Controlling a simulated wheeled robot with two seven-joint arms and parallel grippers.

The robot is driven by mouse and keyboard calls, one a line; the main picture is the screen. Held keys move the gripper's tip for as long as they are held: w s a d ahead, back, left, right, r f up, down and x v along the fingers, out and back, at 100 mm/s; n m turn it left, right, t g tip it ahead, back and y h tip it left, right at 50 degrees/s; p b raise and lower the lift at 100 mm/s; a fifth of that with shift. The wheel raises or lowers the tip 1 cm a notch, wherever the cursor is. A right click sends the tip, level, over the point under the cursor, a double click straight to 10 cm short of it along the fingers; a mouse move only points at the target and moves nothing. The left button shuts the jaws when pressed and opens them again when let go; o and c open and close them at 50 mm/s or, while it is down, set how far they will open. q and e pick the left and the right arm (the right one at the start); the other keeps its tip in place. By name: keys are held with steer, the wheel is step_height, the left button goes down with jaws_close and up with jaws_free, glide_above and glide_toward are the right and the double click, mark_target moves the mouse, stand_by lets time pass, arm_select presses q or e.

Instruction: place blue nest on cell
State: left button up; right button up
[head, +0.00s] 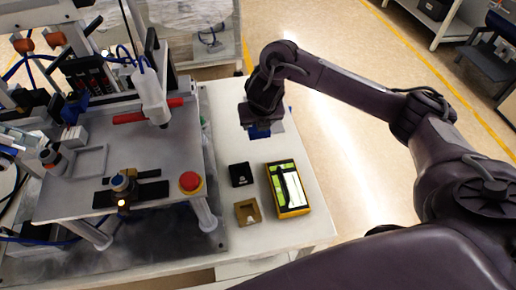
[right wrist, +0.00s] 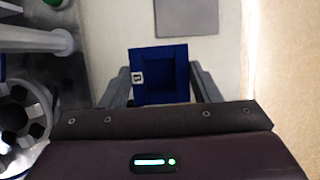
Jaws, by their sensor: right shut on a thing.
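The blue nest (right wrist: 160,75) is a square block with a recess and a small white tag with a dark mark. It sits between the two fingers of my right gripper (right wrist: 161,88) in the right wrist view. The cell (head: 150,150) is the machine with a grey plate on the left. My left gripper is not in view.
A black nest (head: 241,174) and a tan nest (head: 247,211) lie on the white table (head: 228,130). A yellow-black case (head: 288,188) lies beside them. A red button (head: 190,182) stands at the cell's right corner. The wrist view shows a grey square (right wrist: 187,17) beyond the nest.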

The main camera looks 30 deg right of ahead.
step_height(320, 180, down, 4)
steer(key=shift+f, duration=2.5)
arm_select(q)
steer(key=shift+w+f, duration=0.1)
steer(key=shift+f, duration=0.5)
arm_select(e)
steer(key=o, duration=1.1)
